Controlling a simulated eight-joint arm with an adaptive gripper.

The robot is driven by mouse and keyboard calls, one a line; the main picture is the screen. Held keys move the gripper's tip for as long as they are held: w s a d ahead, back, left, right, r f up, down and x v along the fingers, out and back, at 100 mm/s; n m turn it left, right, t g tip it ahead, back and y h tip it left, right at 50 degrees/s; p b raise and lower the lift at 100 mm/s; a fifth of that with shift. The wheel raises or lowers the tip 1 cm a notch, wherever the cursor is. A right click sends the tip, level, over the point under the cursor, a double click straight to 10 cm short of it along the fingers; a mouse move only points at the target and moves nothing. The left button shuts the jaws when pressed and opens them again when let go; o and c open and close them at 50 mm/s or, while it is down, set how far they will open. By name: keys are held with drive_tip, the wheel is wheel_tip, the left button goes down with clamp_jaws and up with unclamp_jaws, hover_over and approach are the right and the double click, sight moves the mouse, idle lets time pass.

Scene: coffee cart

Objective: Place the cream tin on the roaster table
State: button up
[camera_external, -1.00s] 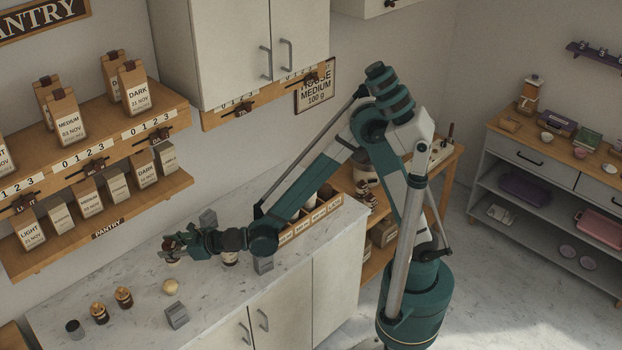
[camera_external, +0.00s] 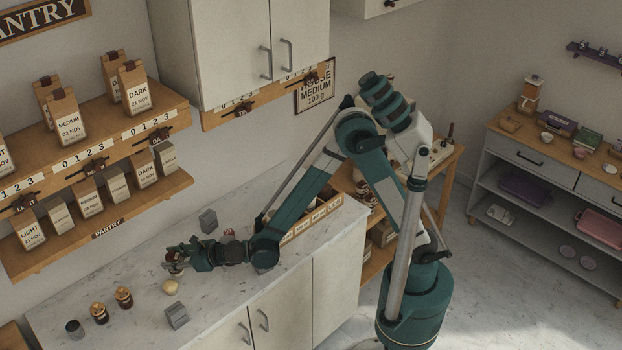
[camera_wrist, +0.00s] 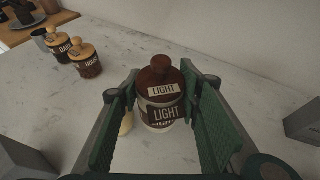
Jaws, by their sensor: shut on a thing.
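My gripper (camera_external: 174,262) is low over the left part of the marble counter (camera_external: 140,262). In the wrist view its two green fingers (camera_wrist: 165,110) are shut on a LIGHT jar (camera_wrist: 161,78), with a brown knobbed top, LIGHT labels and a pale rim low down. The jar also shows at the fingertips in the external view (camera_external: 175,268). I cannot tell whether this jar is the cream tin. A wooden tabletop (camera_wrist: 20,37) shows at the wrist view's upper left; I cannot tell whether it is the roaster table.
A pale round thing (camera_external: 171,287) and a grey block (camera_external: 177,315) are near my gripper. Another grey block (camera_external: 208,220) stands behind. Pantry shelves (camera_external: 100,225) overhang the counter's back.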

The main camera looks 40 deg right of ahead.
drive_tip(key=shift+f+b, duration=0.35)
drive_tip(key=shift+f, duration=1.5)
drive_tip(key=shift+f, duration=0.2)
drive_tip(key=o, duration=1.1)
drive_tip(key=shift+r, duration=0.1)
drive_tip(key=shift+r, duration=0.1)
drive_tip(key=shift+r, duration=0.1)
drive_tip(key=p+v, duration=0.1)
drive_tip(key=v, duration=1.1)
